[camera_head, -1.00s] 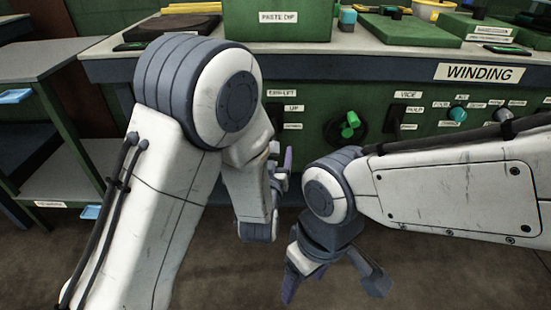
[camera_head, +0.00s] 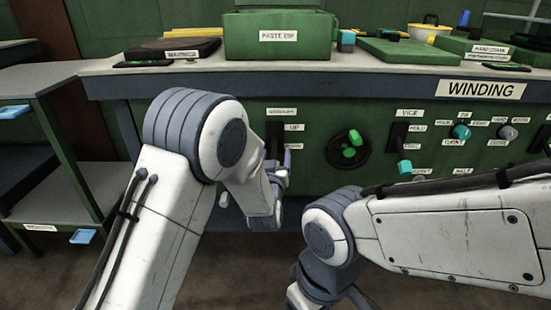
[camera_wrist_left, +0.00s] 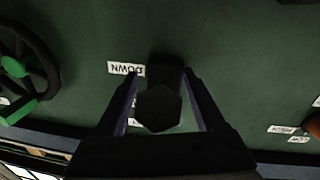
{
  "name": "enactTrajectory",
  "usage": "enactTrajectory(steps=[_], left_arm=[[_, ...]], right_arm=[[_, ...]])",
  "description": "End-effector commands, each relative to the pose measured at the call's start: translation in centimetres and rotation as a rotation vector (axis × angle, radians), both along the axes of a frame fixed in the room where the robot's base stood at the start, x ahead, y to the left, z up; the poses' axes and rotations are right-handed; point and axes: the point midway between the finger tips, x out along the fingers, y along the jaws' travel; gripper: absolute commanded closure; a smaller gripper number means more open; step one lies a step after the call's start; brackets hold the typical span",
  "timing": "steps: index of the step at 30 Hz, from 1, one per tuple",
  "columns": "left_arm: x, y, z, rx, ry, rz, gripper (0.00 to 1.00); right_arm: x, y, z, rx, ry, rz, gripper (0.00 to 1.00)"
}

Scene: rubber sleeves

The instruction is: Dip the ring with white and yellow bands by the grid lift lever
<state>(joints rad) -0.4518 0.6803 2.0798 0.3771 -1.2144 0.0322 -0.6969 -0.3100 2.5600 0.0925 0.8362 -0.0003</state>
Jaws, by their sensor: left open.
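The grid lift lever has a dark, faceted knob (camera_wrist_left: 158,108), seen end-on in the left wrist view beside a DOWN label. My left gripper (camera_wrist_left: 161,76) is open, with one finger on each side of the knob; whether either touches it I cannot tell. In the head view my left gripper (camera_head: 280,165) is at the panel by the UP label, and my arm partly hides the lever. The green paste dip box (camera_head: 278,38) stands on the bench above. My right gripper (camera_head: 318,296) is cut off by the bottom edge. I cannot make out the white-and-yellow banded ring.
A handwheel with a green grip (camera_head: 349,150) is right of the lever, also at the left wrist view's left edge.

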Motion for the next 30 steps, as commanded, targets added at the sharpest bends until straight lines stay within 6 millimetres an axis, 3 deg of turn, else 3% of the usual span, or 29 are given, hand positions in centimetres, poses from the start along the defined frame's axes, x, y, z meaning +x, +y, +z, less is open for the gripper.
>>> enactTrajectory(steps=[8, 12, 14, 30], left_arm=[[0.15, -0.01, -0.01, 0.000, 0.001, 0.000, 0.29], [0.14, -0.01, -0.01, 0.000, 0.001, 0.000, 0.82], [0.14, -0.01, -0.01, 0.000, 0.001, 0.000, 1.00], [0.11, -0.04, -0.01, -0.001, 0.001, -0.001, 1.00]], right_arm=[[0.00, 0.00, -0.02, 0.000, 0.000, 0.000, 0.29], [0.00, 0.00, -0.02, 0.000, 0.000, 0.000, 0.29], [0.00, 0.00, -0.02, 0.000, 0.000, 0.000, 0.29], [-0.01, 0.00, -0.03, 0.000, 0.000, 0.000, 0.29]])
